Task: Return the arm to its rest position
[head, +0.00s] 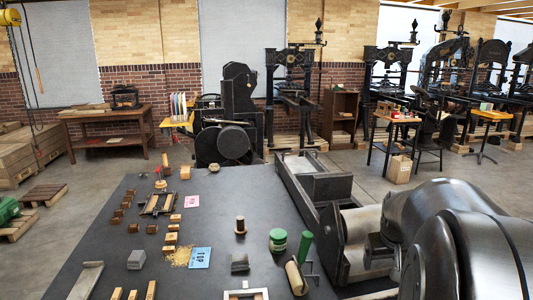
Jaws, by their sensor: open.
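Part of my arm (440,225), dark and shiny, fills the lower right corner of the head view. It is bent, with rounded links close to the camera. My gripper does not show; the frame edge or my own links hide it. The dark worktable (226,215) lies to the left of the arm. I see nothing held.
A long press bed (318,185) with a heavy roller end (335,240) stands close left of my arm. The table bears a green-lidded tin (278,240), a brayer (297,277), a blue card (200,258) and several small blocks. Large presses stand behind.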

